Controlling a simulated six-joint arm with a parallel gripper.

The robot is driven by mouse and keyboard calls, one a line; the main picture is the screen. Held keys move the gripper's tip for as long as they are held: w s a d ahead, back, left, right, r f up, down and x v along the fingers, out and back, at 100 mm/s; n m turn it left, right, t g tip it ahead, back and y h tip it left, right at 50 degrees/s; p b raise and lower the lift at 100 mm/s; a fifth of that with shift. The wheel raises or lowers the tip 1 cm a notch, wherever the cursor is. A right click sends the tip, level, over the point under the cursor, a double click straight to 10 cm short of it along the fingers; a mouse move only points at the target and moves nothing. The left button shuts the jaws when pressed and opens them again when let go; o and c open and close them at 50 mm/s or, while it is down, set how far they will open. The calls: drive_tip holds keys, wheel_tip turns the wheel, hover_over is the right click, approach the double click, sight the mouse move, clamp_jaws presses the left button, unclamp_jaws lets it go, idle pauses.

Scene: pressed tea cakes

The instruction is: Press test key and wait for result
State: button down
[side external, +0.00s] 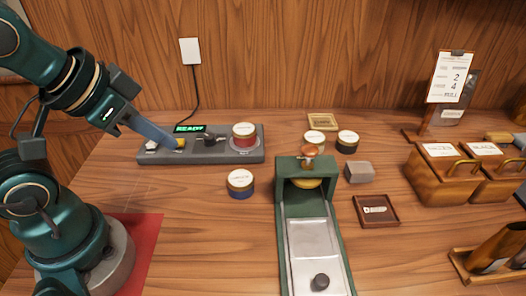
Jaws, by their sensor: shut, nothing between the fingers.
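A grey test device (215,156) lies at the back left. Its small display (189,128) is lit green and appears to read READY. A yellow key (181,143) shows near its left part. My gripper (174,144) reaches down from the left, shut and empty, with its tips at the yellow key; I cannot tell whether they touch it. A small dark part (210,138) sticks up on the device to the right. A red tin with a white lid (244,134) stands on the round plate (246,148) at the device's right end.
A blue tin (240,183) stands in front of the device. A green press (281,235) with a metal slide occupies the middle front. More tins (347,142), a grey block (359,172) and a brown tray (392,219) lie right of it. Wooden boxes (440,184) stand at right.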

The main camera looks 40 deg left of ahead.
drive_tip(key=w+a+r+m+t+y, duration=0.1)
drive_tip(key=w+a+r+m+t, duration=0.35)
drive_tip(key=w+m, duration=0.3)
drive_tip(key=w+a+r+m+t+y, duration=0.1)
drive_tip(key=w+a+r+m+t, duration=0.25)
drive_tip(key=w+r+m, duration=0.4)
drive_tip(key=s+a+f+m+g+h, duration=0.1)
drive_tip(key=s+a+f+m+g, duration=0.1)
drive_tip(key=f, duration=0.5)
drive_tip(key=s+a+f+m+g+h, duration=0.2)
drive_tip(key=a+f+m, duration=0.4)
drive_tip(key=m, duration=0.3)
drive_tip(key=shift+s+f+g, duration=0.6)
drive_tip(key=shift+s+g, duration=0.2)
drive_tip(key=shift+s, duration=0.4)
drive_tip(key=shift+f, duration=4.4)
